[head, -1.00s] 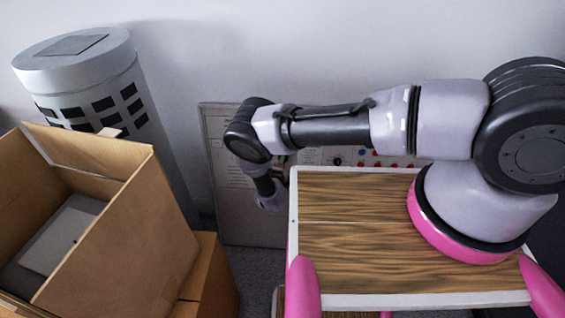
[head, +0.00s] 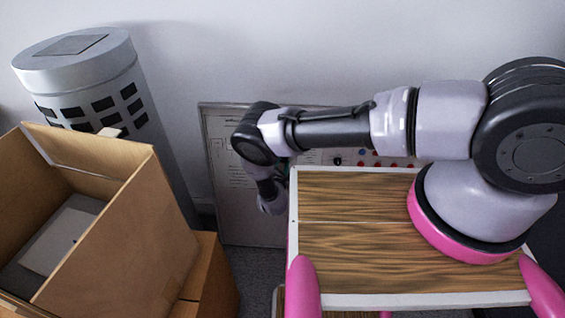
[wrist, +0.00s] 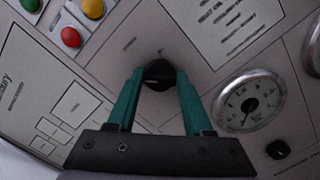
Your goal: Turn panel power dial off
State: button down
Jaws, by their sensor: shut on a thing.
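The power dial (wrist: 159,71) is a small black round knob on the grey panel (wrist: 135,60) in the wrist view. My gripper (wrist: 160,86) has its two green fingers around the knob, one on each side, and is shut on it. The knob's lower part is partly hidden between the fingers, and its exact pointer angle is hard to tell. In the head view the panel (head: 225,200) leans at the wall behind my arm; the dial and my gripper are hidden there by my arm and body.
Red (wrist: 71,38) and yellow (wrist: 93,8) buttons are at upper left. In the head view, an open cardboard box (head: 125,230) and grey cylinder (head: 80,75) stand left.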

jog(key=shift+n, duration=0.4)
jog(key=shift+c, duration=1.6)
grip_release()
jog(key=s+a+r, duration=0.1)
jog(key=s, duration=0.9)
jog(key=shift+s, duration=0.35)
jog(key=shift+a+r, duration=0.1)
